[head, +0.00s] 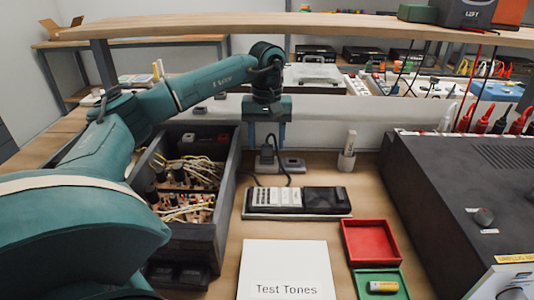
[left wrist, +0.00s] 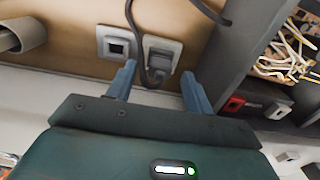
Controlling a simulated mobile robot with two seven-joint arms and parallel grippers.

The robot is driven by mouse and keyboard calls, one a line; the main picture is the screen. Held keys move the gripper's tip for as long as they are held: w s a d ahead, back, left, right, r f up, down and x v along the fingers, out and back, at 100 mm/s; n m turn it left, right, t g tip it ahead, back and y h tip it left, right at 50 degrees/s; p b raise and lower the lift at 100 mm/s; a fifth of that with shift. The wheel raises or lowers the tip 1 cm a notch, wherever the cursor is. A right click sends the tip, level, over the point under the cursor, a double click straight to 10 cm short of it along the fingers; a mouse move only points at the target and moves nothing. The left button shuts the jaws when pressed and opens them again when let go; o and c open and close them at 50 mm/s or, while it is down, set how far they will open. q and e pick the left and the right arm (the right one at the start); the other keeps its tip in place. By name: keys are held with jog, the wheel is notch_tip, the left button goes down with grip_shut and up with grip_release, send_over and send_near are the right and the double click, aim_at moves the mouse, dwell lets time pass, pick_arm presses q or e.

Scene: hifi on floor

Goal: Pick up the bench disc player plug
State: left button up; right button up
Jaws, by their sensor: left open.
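A dark plug (head: 267,154) with a black cable sits at a grey socket plate on the bench, near the back wall. It also shows in the left wrist view (left wrist: 158,62), where its cable curves away past the top. My left gripper (head: 268,139) points down just above the plug in the head view. In the left wrist view the open fingers (left wrist: 158,88) stand apart on either side of the plug's cable and appear clear of it. Whether the plug is fully seated I cannot tell. My right gripper is in neither view.
A second socket plate (head: 292,165) sits close beside the plug. A dark bin (head: 229,190) of wires and parts stands left. A flat keypad device (head: 297,215), a white "Test Tones" case (head: 285,262), a red tray (head: 397,252) and a large black unit (head: 450,190) fill the front and right.

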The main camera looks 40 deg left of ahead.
aim_at(267, 154)
pick_arm(q)
notch_tip(267, 154, down, 2)
jog(key=shift+f, duration=0.2)
